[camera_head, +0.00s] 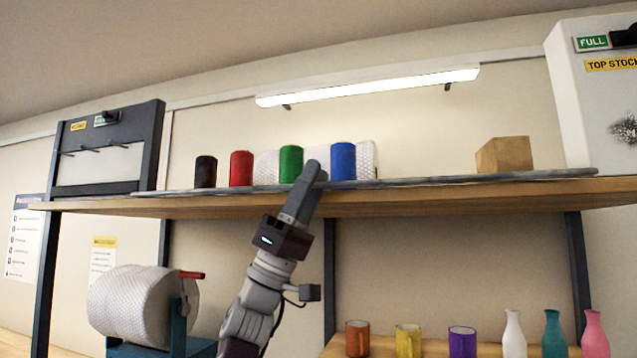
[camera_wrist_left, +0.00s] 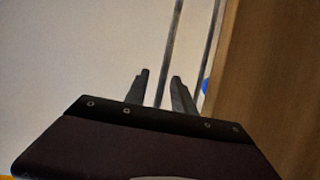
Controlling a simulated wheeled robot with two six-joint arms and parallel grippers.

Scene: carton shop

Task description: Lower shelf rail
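The grey shelf rail (camera_head: 440,181) runs along the front edge of the upper wooden shelf (camera_head: 420,201), below the row of mugs. My left gripper (camera_head: 314,172) reaches up from below, its fingers overlapping the rail in front of the green and blue mugs. In the left wrist view, my left gripper's fingers (camera_wrist_left: 160,78) are apart. One thin bar, seemingly part of the rail (camera_wrist_left: 172,45), runs between them, and a second thin bar lies to their right. I cannot tell whether the fingers touch the rail. My right gripper is out of view.
Black (camera_head: 205,172), red (camera_head: 241,169), green (camera_head: 290,164) and blue (camera_head: 342,162) mugs stand behind the rail. A wooden block (camera_head: 505,155) is farther right. Below are a wrap roll (camera_head: 130,303) at left and a lower shelf (camera_head: 430,348) with mugs and vases.

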